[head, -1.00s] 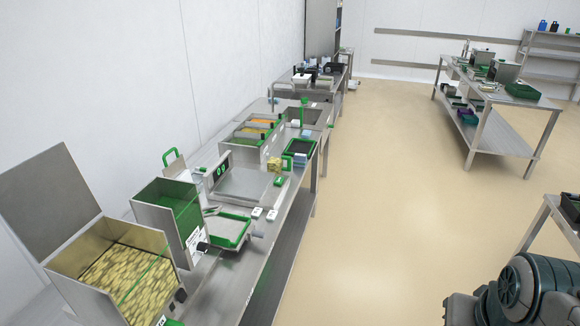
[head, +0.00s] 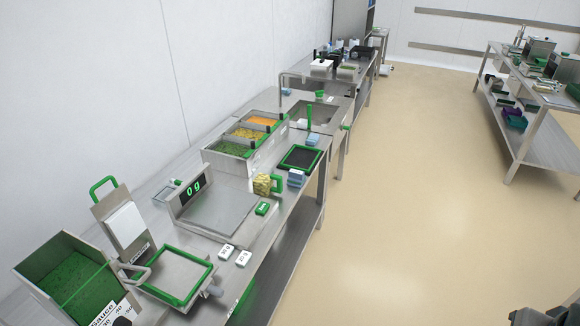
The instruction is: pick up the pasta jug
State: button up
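The pasta jug (head: 262,185) is a small container that looks full of yellow pasta, with a green handle on its right side. It stands upright on the steel bench, at the far right corner of the scale (head: 217,208), whose display reads 0 g. I cannot tell whether the jug touches the scale. My gripper is not in view; only a dark piece of my arm shows at the bottom right edge.
Near the jug are a small green block (head: 262,209), blue blocks (head: 296,178) and a green-rimmed black tray (head: 300,158). Behind are bins of coloured food (head: 232,149). The sauce bin (head: 62,280) and a green-framed tray (head: 176,275) stand nearer. The floor (head: 400,200) to the right is clear.

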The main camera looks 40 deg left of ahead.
aim_at(263, 179)
jog(key=u, duration=0.15)
jog(key=i, duration=1.55)
jog(key=u, duration=1.3)
jog(key=i, duration=0.9)
jog(key=u, duration=1.25)
jog(key=i, duration=0.35)
jog(key=u, duration=0.2)
